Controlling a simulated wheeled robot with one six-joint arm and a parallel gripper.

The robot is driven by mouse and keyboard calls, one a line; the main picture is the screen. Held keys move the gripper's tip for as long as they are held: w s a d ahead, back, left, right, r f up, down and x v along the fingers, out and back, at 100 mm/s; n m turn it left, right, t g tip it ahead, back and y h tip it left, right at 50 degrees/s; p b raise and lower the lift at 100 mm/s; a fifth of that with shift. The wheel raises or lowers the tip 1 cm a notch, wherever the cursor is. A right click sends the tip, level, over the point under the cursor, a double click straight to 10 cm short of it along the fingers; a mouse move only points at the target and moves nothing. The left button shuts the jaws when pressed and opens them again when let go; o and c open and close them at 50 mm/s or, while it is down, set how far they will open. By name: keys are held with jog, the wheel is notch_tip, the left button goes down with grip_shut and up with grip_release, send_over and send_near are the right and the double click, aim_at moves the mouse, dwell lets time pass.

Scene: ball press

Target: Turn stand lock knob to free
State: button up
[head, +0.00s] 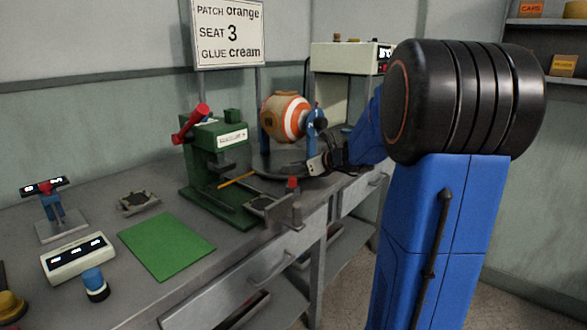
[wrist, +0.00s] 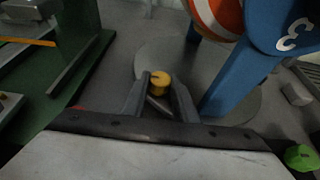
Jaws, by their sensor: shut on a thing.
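The ball (head: 286,117), orange and white striped with a tan patch area, sits between the blue uprights of its stand (head: 316,122) on a round grey base. In the wrist view a blue upright marked 3 (wrist: 240,65) rises at the right, and part of the ball (wrist: 218,14) shows at the top. A small yellow knob (wrist: 160,77) with a dark mark stands at the edge of the round base (wrist: 165,50). My gripper (wrist: 160,88) is shut on this knob, one finger on each side. In the head view my gripper (head: 312,167) is low beside the stand, and the knob cannot be made out there.
A green press (head: 215,160) with a red handle stands left of the stand; its green base (wrist: 60,85) is close to my gripper. A grey block (wrist: 297,94) lies right of the stand. A green mat (head: 166,246) lies front left. A sign (head: 228,33) hangs behind.

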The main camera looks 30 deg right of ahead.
jog(key=shift+d, duration=0.1)
jog(key=shift+w+d+n+g+y, duration=0.15)
jog(key=shift+n+g+y, duration=0.25)
jog(key=shift+n+y, duration=0.45)
jog(key=shift+d+n+g+y, duration=0.1)
jog(key=shift+n+g+y, duration=0.9)
jog(key=shift+n+y, duration=0.45)
jog(key=o, duration=1.1)
